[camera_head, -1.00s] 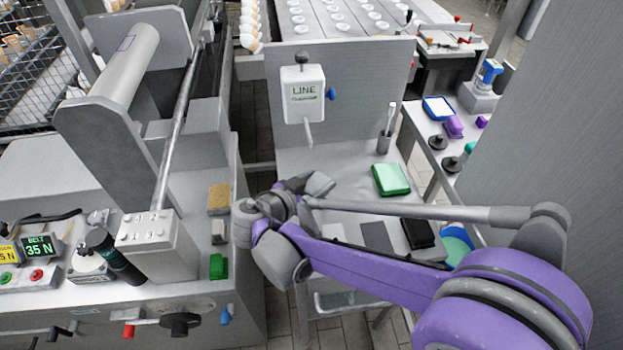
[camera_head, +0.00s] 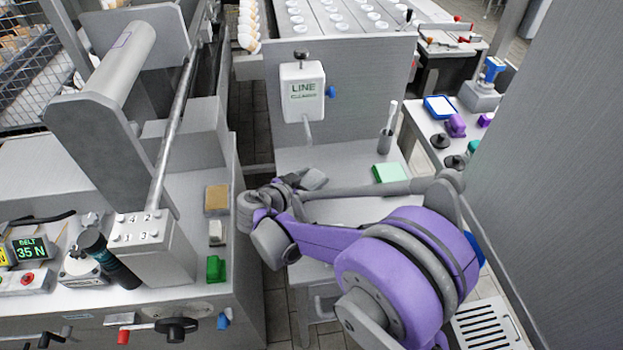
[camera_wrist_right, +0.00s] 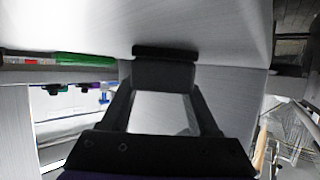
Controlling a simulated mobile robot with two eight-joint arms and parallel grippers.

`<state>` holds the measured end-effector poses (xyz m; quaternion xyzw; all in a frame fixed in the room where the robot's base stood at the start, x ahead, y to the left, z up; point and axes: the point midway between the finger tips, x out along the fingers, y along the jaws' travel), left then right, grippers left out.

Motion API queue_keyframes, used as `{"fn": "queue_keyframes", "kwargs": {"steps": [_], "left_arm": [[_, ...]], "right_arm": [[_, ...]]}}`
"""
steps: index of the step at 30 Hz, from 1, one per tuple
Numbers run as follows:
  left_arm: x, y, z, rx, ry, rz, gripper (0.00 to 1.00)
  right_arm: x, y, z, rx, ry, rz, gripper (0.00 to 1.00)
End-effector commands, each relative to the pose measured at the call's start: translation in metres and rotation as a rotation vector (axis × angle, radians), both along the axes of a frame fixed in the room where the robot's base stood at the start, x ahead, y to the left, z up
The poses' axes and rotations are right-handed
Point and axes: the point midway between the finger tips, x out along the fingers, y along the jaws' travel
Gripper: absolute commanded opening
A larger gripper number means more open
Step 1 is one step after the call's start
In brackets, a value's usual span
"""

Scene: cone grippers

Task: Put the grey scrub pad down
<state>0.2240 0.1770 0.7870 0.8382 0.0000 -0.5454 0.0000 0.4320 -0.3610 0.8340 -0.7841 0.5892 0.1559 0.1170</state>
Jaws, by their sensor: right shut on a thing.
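My right gripper (camera_head: 296,182) reaches in over the near left part of the grey table (camera_head: 350,155), below the white LINE dispenser. It is shut on the grey scrub pad (camera_head: 315,179), a small grey piece showing at its tip. I cannot tell whether the pad touches the table. In the wrist view the dark fingers of the right gripper (camera_wrist_right: 165,85) frame the middle, and the pad is not clearly told apart there. My left gripper is not in view.
The machine at left holds a tan sponge (camera_head: 217,198) and a green block (camera_head: 216,268). My arm hides the table's front.

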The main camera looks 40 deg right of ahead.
Motion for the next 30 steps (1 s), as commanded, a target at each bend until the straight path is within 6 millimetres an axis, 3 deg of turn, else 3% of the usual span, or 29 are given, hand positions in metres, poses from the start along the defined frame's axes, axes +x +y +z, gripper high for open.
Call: {"fn": "queue_keyframes", "kwargs": {"steps": [8,9,13,23,30], "left_arm": [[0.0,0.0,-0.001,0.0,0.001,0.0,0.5],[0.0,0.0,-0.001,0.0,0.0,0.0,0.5],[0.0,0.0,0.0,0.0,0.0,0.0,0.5],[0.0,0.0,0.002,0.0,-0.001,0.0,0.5],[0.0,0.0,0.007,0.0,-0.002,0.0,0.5]], "right_arm": [[0.0,0.0,-0.002,0.0,0.0,0.0,0.09],[0.0,0.0,-0.001,0.0,0.0,0.0,0.68],[0.0,0.0,-0.001,0.0,0.0,0.0,0.91],[0.0,0.0,0.002,0.0,0.0,0.0,0.91],[-0.009,0.033,0.016,0.001,0.0,0.005,0.91]]}}
